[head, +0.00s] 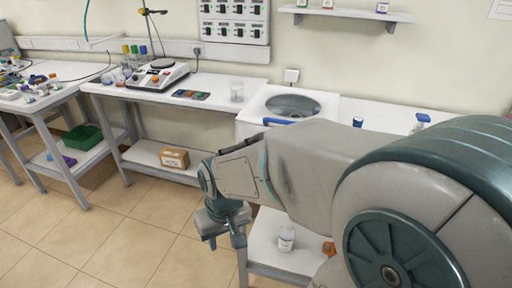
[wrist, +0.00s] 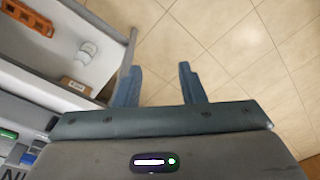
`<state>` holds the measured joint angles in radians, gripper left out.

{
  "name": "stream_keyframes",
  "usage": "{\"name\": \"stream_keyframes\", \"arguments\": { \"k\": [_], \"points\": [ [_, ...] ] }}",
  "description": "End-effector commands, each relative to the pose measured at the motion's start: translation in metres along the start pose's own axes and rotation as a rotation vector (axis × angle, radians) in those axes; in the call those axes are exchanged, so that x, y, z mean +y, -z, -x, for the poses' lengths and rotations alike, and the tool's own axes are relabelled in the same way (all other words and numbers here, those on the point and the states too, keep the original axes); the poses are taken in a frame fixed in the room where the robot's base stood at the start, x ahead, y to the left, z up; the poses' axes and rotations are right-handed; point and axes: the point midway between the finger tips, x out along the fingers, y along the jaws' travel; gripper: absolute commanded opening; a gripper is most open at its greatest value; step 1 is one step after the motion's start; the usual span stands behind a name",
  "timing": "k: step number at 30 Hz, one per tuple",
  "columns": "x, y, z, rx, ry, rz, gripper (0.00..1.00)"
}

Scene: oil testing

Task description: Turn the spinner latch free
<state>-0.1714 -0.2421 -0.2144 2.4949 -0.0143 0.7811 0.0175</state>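The spinner (head: 262,112) is a white machine on the bench with a round, grey, see-through lid (head: 292,104). A blue bar (head: 284,121), apparently its latch, lies along the front edge; my arm partly hides this area. My gripper (head: 223,240) hangs below bench height, in front of and to the left of the spinner, well apart from the latch. In the wrist view its two blue-grey fingers (wrist: 160,84) are spread with only floor between them. The latch cannot be clearly made out in the wrist view.
A lower shelf (head: 262,250) holds a white bottle (head: 286,238) and an orange rack (wrist: 27,17). A beaker (head: 237,91) and a hotplate stirrer (head: 158,75) stand left of the spinner. A cardboard box (head: 174,158) sits on another low shelf. Open tiled floor (head: 120,240) lies left of my gripper.

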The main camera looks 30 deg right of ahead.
Motion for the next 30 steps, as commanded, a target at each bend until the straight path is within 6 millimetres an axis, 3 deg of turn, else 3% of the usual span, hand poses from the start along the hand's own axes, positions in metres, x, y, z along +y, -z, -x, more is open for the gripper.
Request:
{"name": "stream_keyframes", "arguments": {
  "k": [1,6,15,23,30],
  "points": [
    [0.004,0.002,-0.021,-0.042,-0.009,-0.008,0.36],
    [0.024,0.005,-0.076,-0.138,-0.069,-0.045,0.36],
    [0.075,-0.003,-0.155,-0.257,-0.292,-0.074,0.36],
    [0.135,-0.003,-0.182,-0.277,-0.58,-0.045,0.36],
    [0.183,0.019,-0.165,-0.213,-0.892,0.035,0.36]
  ]
}}
